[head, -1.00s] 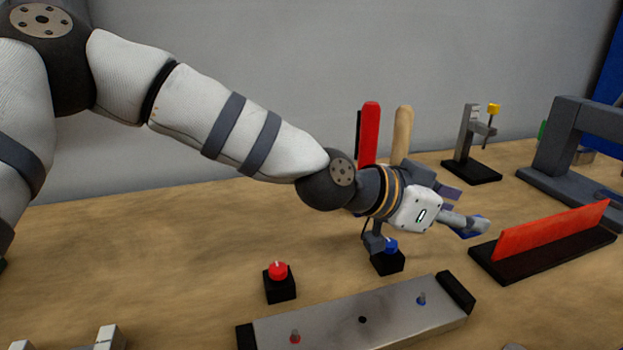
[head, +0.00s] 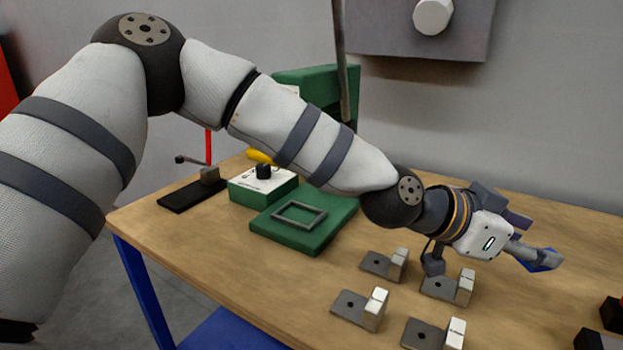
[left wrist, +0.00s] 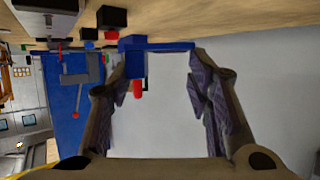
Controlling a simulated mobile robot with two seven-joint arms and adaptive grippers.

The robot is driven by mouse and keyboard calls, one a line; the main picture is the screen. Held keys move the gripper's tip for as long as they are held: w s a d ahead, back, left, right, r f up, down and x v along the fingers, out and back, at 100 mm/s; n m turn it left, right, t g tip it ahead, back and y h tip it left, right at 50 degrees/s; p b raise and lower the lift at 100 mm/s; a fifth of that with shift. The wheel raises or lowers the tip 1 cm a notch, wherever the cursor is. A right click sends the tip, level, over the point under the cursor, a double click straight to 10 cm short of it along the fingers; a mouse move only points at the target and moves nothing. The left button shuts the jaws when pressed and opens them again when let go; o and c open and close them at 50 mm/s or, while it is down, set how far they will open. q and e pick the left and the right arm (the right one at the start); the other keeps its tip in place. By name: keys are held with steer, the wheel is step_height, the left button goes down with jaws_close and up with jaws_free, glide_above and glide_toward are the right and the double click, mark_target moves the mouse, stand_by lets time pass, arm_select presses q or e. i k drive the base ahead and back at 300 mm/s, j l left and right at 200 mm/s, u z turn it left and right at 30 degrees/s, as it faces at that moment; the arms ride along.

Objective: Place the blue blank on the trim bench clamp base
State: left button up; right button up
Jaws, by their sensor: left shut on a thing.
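The blue blank (head: 541,262) shows only partly in the head view, at the tips of my left gripper (head: 528,254). In the left wrist view the blue blank (left wrist: 168,46) spans between the two fingertips, and my left gripper (left wrist: 163,68) is shut on it. The gripper holds it over the right part of the wooden bench (head: 480,330). Several grey plates with white blocks, such as one grey plate (head: 350,304), stand on the bench below and left of the gripper. I cannot tell which fixture is the clamp base. My right gripper is not in view.
A green plate with a grey rectangular frame (head: 300,213) lies left of the grey plates. Black blocks with red parts (head: 612,312) stand at the right edge. Bare wood lies between.

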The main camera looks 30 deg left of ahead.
mark_target(184, 197)
steer(key=j+u, duration=0.95)
steer(key=j, duration=0.15)
steer(key=i+j+u, duration=0.1)
steer(key=j+u, duration=0.4)
steer(key=i+j+u, duration=0.25)
steer(key=j+u, duration=0.2)
steer(key=i+j+u, duration=0.4)
steer(key=i+j, duration=0.15)
steer(key=i+z, duration=0.15)
steer(key=z, duration=0.25)
steer(key=i+l+z, duration=0.1)
steer(key=z, duration=0.3)
steer(key=i+j+z, duration=0.1)
steer(key=z, duration=0.3)
steer(key=i+j+z, duration=0.1)
steer(key=i+z, duration=0.15)
steer(key=z, duration=0.15)
